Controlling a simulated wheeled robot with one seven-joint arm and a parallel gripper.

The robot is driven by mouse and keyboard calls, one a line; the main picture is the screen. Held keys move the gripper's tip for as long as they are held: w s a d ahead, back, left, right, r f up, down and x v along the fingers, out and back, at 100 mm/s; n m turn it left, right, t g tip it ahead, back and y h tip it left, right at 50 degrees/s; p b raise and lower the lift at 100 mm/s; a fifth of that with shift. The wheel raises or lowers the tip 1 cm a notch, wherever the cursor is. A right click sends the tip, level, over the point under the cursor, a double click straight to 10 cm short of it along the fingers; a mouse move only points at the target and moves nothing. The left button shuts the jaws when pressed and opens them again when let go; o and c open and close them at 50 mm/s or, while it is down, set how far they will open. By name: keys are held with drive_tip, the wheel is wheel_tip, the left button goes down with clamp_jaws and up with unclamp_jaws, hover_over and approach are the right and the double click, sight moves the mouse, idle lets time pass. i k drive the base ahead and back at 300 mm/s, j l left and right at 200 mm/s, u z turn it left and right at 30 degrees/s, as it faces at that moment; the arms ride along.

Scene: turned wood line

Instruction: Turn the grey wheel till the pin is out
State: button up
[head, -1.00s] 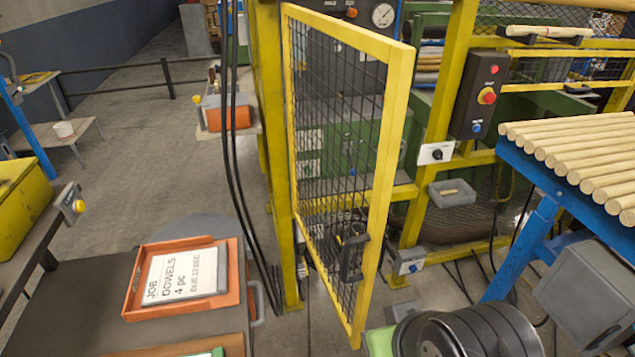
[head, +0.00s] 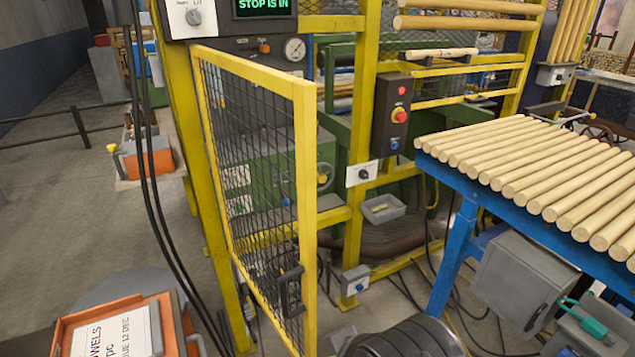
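A round grey part with a yellow spot (head: 325,177) shows on the green machine just right of the yellow mesh gate (head: 308,150). I cannot tell whether it is the grey wheel. I cannot make out the pin. The gate stands swung open towards me, with a black handle (head: 291,292) low on its free edge. A screen (head: 264,6) at the top reads "STOP IS IN". My gripper is not in view.
A blue table (head: 455,185) bearing several wooden dowels stands at right. A red-button control box (head: 391,115) hangs on a yellow post. An orange job tray (head: 68,335) is at lower left. Open floor lies at left.

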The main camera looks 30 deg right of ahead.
sight(321, 177)
drive_tip(key=i+l+u, duration=0.1)
drive_tip(key=l+u, duration=0.2)
drive_tip(key=l, duration=0.2)
drive_tip(key=i+l+u, duration=0.2)
drive_tip(key=l+u, duration=0.15)
drive_tip(key=l, duration=0.2)
drive_tip(key=i+l+u, duration=0.3)
drive_tip(key=l, duration=0.25)
drive_tip(key=l+u, duration=0.35)
drive_tip(key=l, duration=0.2)
drive_tip(key=l+u, duration=0.3)
drive_tip(key=l, duration=0.35)
